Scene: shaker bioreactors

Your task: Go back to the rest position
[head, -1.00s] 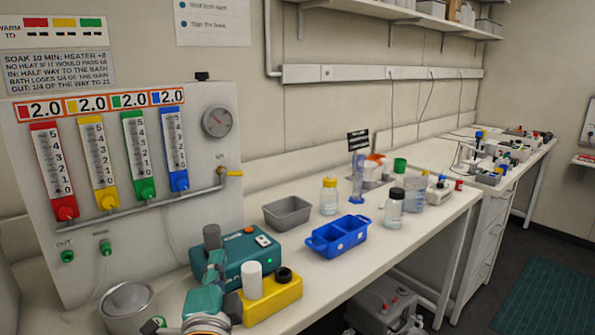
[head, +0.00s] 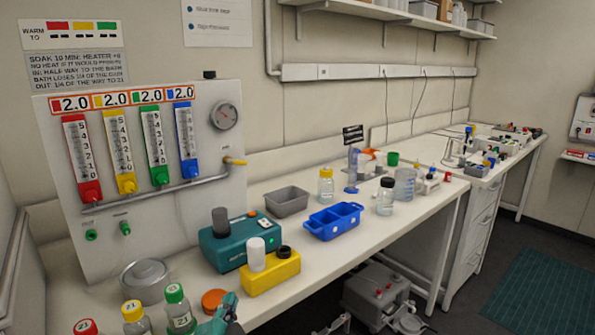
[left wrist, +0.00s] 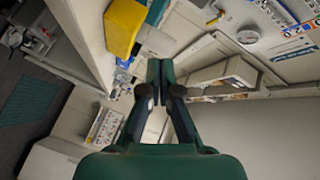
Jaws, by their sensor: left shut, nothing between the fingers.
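My left gripper (head: 226,309) shows as a teal piece at the bottom edge of the head view, in front of the bench's near part. Most of it is cut off by the frame. In the left wrist view my left gripper (left wrist: 160,70) has its two dark fingers together at the tips, with nothing between them. It is clear of the yellow block (left wrist: 123,25), which shows beyond it at the upper left. My right gripper is in neither view.
Capped bottles (head: 178,307) and an orange lid (head: 215,300) are close to my left gripper. The yellow block (head: 270,272), teal device (head: 232,243), blue tray (head: 334,222) and grey tray (head: 287,201) stand farther along the bench. A grey machine (head: 380,290) stands below.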

